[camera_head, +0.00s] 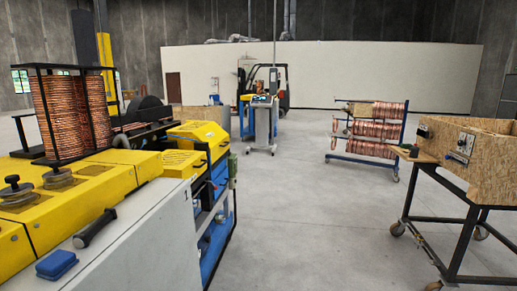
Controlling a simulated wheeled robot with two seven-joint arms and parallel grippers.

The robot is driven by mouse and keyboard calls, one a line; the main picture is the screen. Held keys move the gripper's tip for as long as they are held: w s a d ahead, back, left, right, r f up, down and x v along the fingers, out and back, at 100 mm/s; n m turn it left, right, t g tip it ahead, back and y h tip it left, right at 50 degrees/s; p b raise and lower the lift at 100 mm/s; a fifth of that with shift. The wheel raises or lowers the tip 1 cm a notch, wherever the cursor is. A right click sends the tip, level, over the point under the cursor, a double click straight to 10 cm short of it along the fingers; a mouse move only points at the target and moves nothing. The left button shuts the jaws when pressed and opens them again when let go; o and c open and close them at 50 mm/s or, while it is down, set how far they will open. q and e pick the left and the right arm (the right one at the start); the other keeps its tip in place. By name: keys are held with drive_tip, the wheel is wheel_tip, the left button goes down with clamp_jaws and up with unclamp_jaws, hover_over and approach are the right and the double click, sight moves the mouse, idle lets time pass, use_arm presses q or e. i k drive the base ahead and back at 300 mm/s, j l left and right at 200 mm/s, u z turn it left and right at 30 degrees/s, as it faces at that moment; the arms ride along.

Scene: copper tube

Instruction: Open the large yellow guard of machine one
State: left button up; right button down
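A machine with yellow covers fills the left side of the view. Its front cover (136,165) and a vented yellow cover (184,161) lie behind a light grey panel (150,235) marked "1". Another yellow cover (203,134) is tilted behind the vented one. Which of these is the large guard I cannot tell for sure, nor whether it is latched. A black handle-like object (95,228) and a blue block (57,264) lie on the grey panel. Neither of my grippers shows.
Copper coils (58,118) stand in a black frame on the machine. A wheeled stand with a wooden box (470,150) is at the right, and a copper-tube rack (370,132) behind it. A forklift (270,85) stands at the back. The middle floor (300,210) is clear.

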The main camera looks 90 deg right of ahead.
sight(218, 139)
drive_tip(key=z, duration=2.5)
